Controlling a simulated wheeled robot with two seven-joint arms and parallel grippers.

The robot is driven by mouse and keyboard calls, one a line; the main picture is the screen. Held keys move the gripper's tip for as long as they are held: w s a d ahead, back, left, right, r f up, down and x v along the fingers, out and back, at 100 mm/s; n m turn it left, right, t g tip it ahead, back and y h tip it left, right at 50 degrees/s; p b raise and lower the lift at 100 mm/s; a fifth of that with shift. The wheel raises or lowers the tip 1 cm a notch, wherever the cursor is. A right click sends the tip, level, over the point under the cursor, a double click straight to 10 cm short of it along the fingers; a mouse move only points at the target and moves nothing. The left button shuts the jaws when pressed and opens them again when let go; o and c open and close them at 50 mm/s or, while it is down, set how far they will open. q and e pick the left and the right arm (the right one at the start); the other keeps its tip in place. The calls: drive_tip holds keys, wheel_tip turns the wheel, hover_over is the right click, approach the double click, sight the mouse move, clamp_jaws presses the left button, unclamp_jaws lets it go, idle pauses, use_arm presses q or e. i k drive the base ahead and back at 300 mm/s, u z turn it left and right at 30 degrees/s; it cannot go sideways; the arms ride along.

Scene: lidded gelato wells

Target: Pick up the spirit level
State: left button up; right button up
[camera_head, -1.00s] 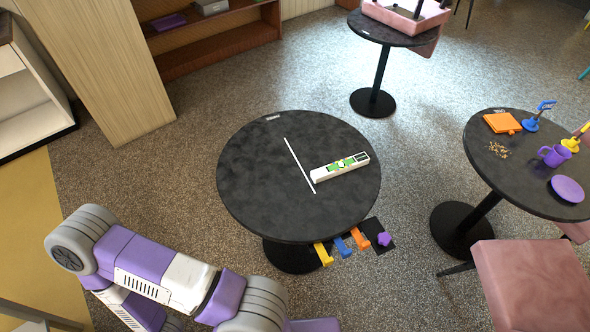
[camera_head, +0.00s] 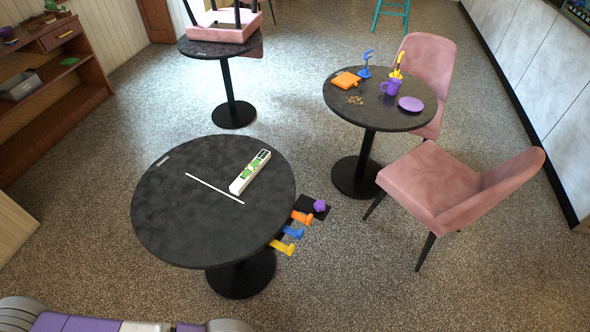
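The spirit level (camera_head: 250,172) is a white bar with green markings and a dark end. It lies flat on the near round dark table (camera_head: 165,215), towards the table's right side. A thin white strip (camera_head: 214,188) lies on the same table to its left. Neither of my grippers shows in the head view. Part of my purple and grey arm is at the bottom left edge, well apart from the level.
Orange, blue and yellow pieces (camera_head: 292,232) and a dark mat with a purple piece (camera_head: 320,206) are beside the table's right edge. A second table (camera_head: 365,115) holds a purple mug (camera_head: 391,87) and plate (camera_head: 411,104). A pink chair (camera_head: 440,185) stands right. Open floor lies in front.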

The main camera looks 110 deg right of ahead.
sight(253, 168)
drive_tip(key=z, duration=2.2)
